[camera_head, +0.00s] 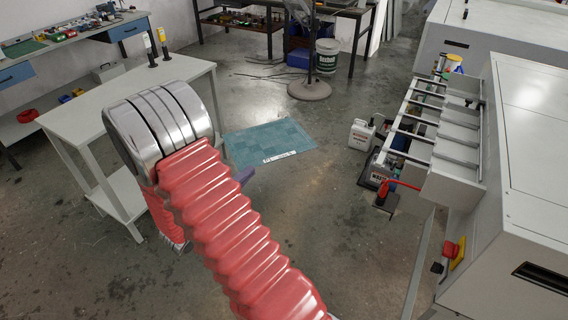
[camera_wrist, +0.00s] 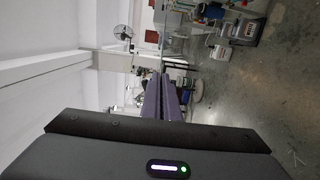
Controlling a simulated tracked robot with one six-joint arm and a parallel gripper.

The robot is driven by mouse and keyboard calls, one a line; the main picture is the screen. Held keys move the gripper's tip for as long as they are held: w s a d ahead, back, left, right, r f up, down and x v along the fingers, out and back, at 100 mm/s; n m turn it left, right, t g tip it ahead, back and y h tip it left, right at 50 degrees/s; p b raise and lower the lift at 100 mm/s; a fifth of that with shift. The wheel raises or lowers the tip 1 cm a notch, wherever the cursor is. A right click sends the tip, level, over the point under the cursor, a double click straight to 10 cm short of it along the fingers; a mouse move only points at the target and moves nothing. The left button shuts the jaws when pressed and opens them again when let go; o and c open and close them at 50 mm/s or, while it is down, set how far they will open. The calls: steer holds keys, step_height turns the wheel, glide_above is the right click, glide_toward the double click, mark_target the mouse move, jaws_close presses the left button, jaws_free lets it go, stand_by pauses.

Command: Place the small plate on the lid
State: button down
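I cannot make out the small plate in either view. No part is clearly the lid; the large white machine (camera_head: 530,130) at the right has broad flat top surfaces. My gripper (camera_wrist: 163,80) shows in the wrist view as two purple fingers side by side, with no clear gap and nothing visible between them. In the head view my arm hides most of it, and only a bit of purple shows beside the red sleeve. It is held out over the floor, away from the machine.
A light table (camera_head: 150,85) with two small upright bottles stands behind my arm at the left. A teal mat (camera_head: 270,141) lies on the floor. An open rack (camera_head: 440,125) juts from the machine, with a white canister (camera_head: 361,134) beside it. The middle floor is clear.

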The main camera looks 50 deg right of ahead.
steer(key=w+a+f+n+t+y, duration=0.1)
steer(key=w+a+f+n+t, duration=0.1)
steer(key=a, duration=0.6)
steer(key=w+a+f+n+t+y, duration=0.1)
steer(key=w+a+f+n+t, duration=0.1)
steer(key=a, duration=0.7)
steer(key=w+a+f+n+t+y, duration=0.1)
steer(key=w+a+f+t, duration=0.3)
steer(key=a, duration=0.4)
steer(key=shift+a+f+n+t+y, duration=0.25)
steer(key=shift+f+n+t+y, duration=0.15)
steer(key=shift+n, duration=0.2)
steer(key=shift+s, duration=0.15)
